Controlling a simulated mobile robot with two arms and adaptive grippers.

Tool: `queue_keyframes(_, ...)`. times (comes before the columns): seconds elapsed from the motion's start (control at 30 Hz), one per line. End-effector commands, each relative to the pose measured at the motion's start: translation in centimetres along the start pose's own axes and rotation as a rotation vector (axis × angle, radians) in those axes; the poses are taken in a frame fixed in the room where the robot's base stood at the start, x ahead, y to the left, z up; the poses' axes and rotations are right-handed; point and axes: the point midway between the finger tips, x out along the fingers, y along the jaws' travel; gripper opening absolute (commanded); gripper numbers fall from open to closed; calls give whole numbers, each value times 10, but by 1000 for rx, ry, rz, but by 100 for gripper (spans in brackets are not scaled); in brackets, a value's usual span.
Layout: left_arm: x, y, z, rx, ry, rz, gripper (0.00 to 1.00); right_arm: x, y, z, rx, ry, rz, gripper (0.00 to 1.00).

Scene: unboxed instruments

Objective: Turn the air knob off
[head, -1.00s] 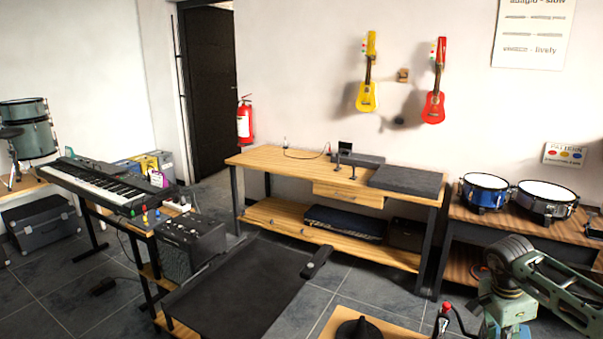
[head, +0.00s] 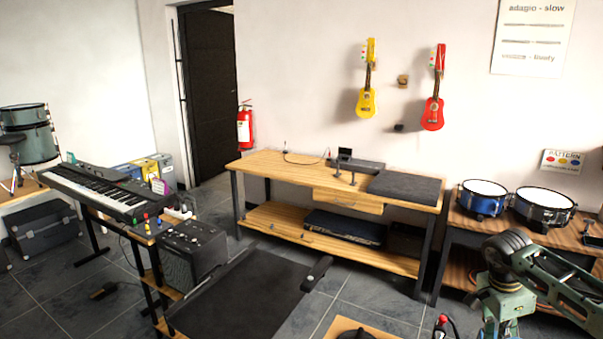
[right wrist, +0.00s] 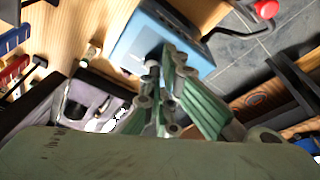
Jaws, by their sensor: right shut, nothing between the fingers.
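My right gripper (right wrist: 160,62) shows in the right wrist view with its green fingers shut and nothing between them. Its tips are in front of a light blue box (right wrist: 133,38), touching or very close to it; I cannot tell which. A small pale round part shows on the box beside the tips, partly hidden by the fingers. I cannot tell whether it is the air knob or how it is turned. In the head view my right arm shows at the lower right, but its gripper is out of the picture. My left gripper is not in view.
In the right wrist view the box is on a wooden top (right wrist: 90,18) with small tools at the left and a red knob (right wrist: 265,9) at the upper right. The head view shows a workbench (head: 275,165), a keyboard (head: 100,190), an amplifier (head: 190,250) and drums (head: 484,197).

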Motion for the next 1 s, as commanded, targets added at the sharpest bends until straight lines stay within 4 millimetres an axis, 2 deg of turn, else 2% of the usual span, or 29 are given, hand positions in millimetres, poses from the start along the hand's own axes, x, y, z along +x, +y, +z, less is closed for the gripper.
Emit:
queue_keyframes(0.27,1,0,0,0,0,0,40,0,0,1,0,-16,0,0)
queue_keyframes(0.43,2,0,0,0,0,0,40,-2,3,1,-2,-83,2,0)
queue_keyframes(0.73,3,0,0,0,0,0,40,-6,14,-8,-1,-215,2,0)
queue_keyframes(1.0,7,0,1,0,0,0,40,-2,18,-11,1,-251,1,0)
